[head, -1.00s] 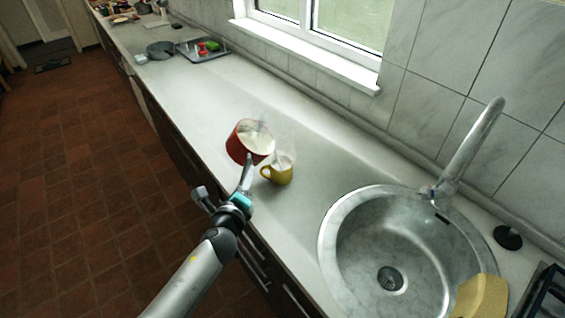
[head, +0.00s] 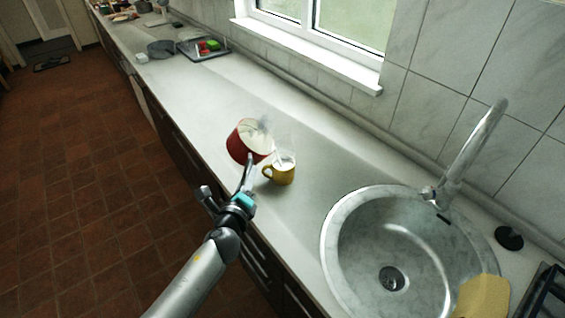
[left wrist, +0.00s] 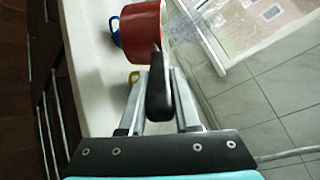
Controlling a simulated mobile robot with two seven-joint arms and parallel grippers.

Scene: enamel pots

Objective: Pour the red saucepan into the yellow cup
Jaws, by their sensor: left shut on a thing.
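The red saucepan (head: 240,147) is held above the counter, tilted to the right towards the yellow cup, with pale contents showing inside. The yellow cup (head: 280,174) stands upright on the counter just right of and below the pan, with white showing at its mouth. My left gripper (head: 247,178) is shut on the pan's dark handle. In the left wrist view the handle lies between the fingers (left wrist: 160,100), below the red pan (left wrist: 140,32). Only a bit of yellow (left wrist: 133,77) shows beside the fingers there. Whether a stream is falling is hard to tell.
The round steel sink (head: 336,262) and its tap (head: 470,150) are to the right, with a yellow cloth-like thing (head: 482,298) on the rim. A tray with small items (head: 205,50) and a grey pan (head: 160,48) stand far left. The counter between is clear.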

